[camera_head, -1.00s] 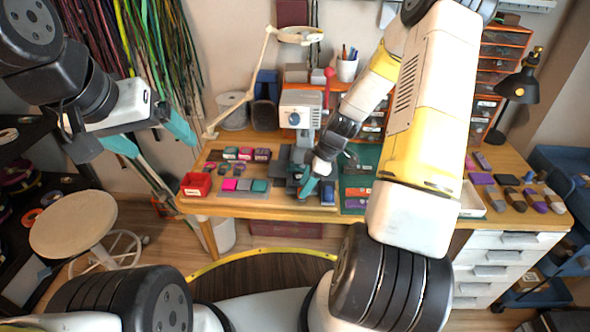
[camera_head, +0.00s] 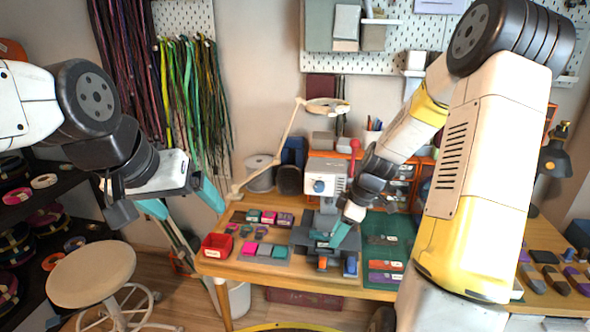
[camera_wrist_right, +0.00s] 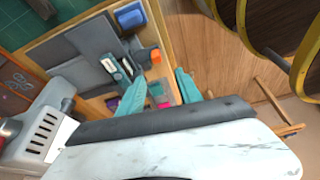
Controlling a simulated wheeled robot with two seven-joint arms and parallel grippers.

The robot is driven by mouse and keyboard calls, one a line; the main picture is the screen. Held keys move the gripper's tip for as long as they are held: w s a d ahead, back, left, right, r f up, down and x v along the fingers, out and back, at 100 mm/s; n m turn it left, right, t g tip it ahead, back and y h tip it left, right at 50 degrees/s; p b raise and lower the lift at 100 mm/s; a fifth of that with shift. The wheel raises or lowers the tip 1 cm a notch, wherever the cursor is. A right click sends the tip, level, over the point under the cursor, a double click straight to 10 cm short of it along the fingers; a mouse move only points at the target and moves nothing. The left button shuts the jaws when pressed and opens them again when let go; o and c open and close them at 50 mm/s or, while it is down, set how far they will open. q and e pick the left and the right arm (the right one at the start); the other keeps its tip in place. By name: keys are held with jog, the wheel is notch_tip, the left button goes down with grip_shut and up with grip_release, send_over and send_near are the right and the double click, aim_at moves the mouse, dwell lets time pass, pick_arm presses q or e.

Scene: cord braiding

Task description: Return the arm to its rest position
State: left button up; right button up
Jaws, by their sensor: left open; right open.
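My right gripper (camera_head: 341,234) is open and empty in the head view, in front of the grey and white bench machine (camera_head: 325,180) and above its grey base plate. In the right wrist view the two teal fingers of this gripper (camera_wrist_right: 160,98) are apart, with nothing between them. Below them are the grey plate (camera_wrist_right: 85,58), a blue block (camera_wrist_right: 130,15) and an orange block (camera_wrist_right: 156,56). My left gripper (camera_head: 182,200) is open and empty in the air, left of the table and above the stool.
The wooden table (camera_head: 250,272) carries a red bin (camera_head: 217,246), coloured blocks, a green mat (camera_head: 388,240) and a lamp (camera_head: 325,106). A round stool (camera_head: 92,273) stands left. Cords (camera_head: 190,95) hang on the wall. A dark rack (camera_head: 30,225) is at far left.

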jog(key=s+a+r+m+t, duration=0.1)
jog(key=s+r+m+t, duration=0.1)
jog(key=s+r+m, duration=0.4)
jog(key=s+a+r+m+t+h, duration=0.1)
jog(key=s+r+m, duration=0.5)
jog(key=s+r, duration=0.6)
notch_tip(320, 180, up, 6)
jog(key=shift+a+f+m+t+h, duration=0.1)
jog(key=shift+a+m+t+h, duration=0.2)
jog(key=shift+a+t, duration=0.5)
